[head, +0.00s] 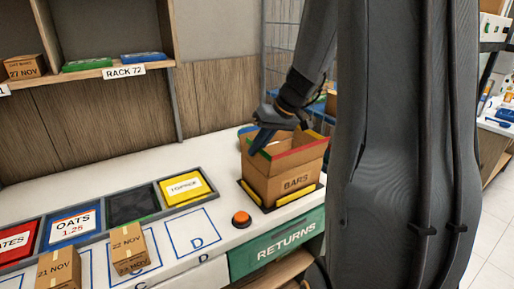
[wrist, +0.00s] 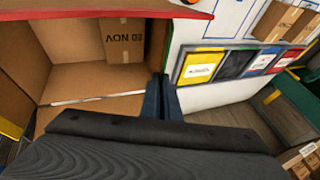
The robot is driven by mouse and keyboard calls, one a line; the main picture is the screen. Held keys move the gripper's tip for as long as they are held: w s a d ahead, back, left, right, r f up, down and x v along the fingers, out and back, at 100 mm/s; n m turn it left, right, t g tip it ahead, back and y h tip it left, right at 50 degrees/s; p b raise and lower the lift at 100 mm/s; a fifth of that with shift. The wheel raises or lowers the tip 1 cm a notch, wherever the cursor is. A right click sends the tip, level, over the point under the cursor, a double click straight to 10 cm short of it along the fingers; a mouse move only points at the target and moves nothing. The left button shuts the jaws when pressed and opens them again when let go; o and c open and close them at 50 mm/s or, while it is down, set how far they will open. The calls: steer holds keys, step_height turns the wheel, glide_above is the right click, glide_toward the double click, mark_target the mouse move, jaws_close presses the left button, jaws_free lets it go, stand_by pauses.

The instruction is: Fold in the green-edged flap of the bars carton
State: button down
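The bars carton (head: 284,184) is an open brown box marked BARS, standing at the right end of the white counter. In the head view, its flaps have coloured edges, with red toward the front. The green-edged flap (head: 264,157) shows in part at the left, close to my fingertips. My gripper (head: 256,148) points down over the carton's left side; its dark blue fingers look closed together. Contact with the flap cannot be told. The wrist view shows my gripper (wrist: 163,98) beside the carton's open inside (wrist: 75,35), where a small box (wrist: 124,38) lies.
The carton sits in a black and yellow frame (head: 250,194). An orange button (head: 241,219) is just to its left. Coloured bins, including a yellow one (head: 185,187), line the counter. Small dated boxes (head: 128,250) stand in front. A green RETURNS panel (head: 277,243) is below.

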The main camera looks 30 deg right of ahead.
mark_target(249, 159)
steer(key=shift+d+f, duration=0.1)
steer(key=shift+d, duration=0.05)
steer(key=y+b, duration=0.1)
steer(key=d+f+y+b, duration=0.1)
steer(key=y+b, duration=0.1)
steer(key=shift+w+d+m+b, duration=0.1)
steer(key=shift+d+m+b, duration=0.05)
steer(key=shift+m+b, duration=0.2)
steer(key=shift+d+f+m+t+y+b, duration=0.15)
steer(key=shift+d+f+m+y+b, duration=0.15)
steer(key=shift+y+b, duration=0.55)
steer(key=shift+d+f+m+t+y+b, duration=0.15)
steer(key=shift+d+f+y+b, duration=0.15)
steer(key=shift+y, duration=0.95)
steer(key=c, duration=2)
jaws_free()
step_height(249, 159, up, 10)
steer(key=shift+r+b, duration=0.1)
steer(key=shift+b, duration=0.95)
